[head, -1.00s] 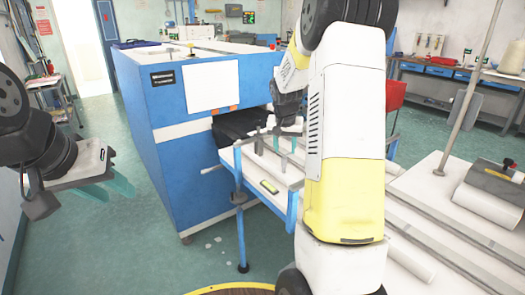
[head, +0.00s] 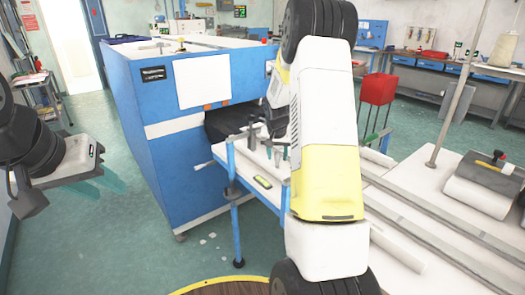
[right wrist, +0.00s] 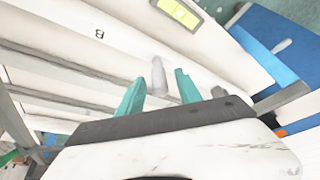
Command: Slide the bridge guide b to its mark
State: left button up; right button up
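My right gripper (right wrist: 158,92) shows two teal fingers, spread apart, in the right wrist view. A grey rounded post (right wrist: 158,76) stands between and just beyond the fingertips; I take it for bridge guide b, though no label shows on it. Contact with the fingers cannot be made out. In the head view my right gripper (head: 268,150) is low over the table's far end, partly hidden by my arm. My left gripper (head: 103,178) is open and empty, over the floor at left.
The white table (head: 420,215) carries long parallel rails. A small yellow-green level (head: 263,182) lies near its left edge. A blue machine (head: 150,110) with a dark opening stands behind the table end. A red box (head: 377,89) on a stand is behind my right arm.

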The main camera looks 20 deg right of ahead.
grip_shut()
jog(key=d, duration=0.1)
jog(key=w+d, duration=0.1)
jog(key=shift+d, duration=0.4)
jog(key=shift+o, duration=0.2)
grip_release()
jog(key=v, duration=0.8)
jog(key=shift+w, duration=0.1)
